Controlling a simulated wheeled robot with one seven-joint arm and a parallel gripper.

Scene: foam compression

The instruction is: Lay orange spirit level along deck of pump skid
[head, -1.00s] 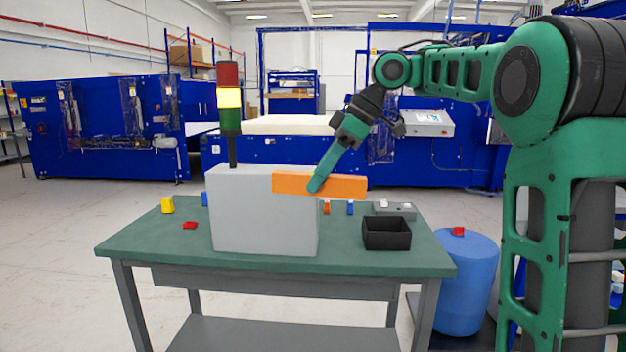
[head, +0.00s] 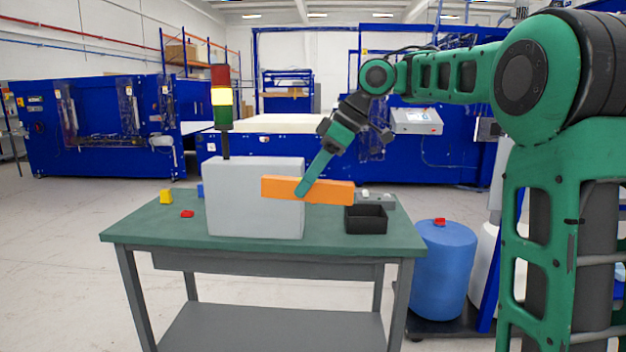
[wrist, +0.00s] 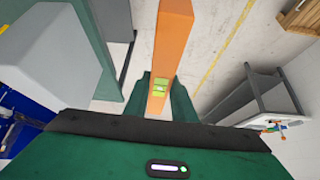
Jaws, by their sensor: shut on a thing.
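The orange spirit level (head: 334,192) is held in the air, roughly level, in front of the right part of a grey box in the head view. My gripper (head: 303,189) is shut on it near its middle, its green finger crossing the front face. In the wrist view the orange level (wrist: 172,40) runs up and away from my gripper (wrist: 160,98), with a green vial showing on it. Pale floor shows around the level there. I cannot pick out a pump skid or its deck for certain in either view.
A green-topped table (head: 165,222) carries the grey box (head: 245,205), a signal tower (head: 222,100), a black bin (head: 366,220) and small coloured pieces. A blue drum (head: 443,270) stands to its right. A grey frame (wrist: 255,95) is at right in the wrist view. Floor left of the table is clear.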

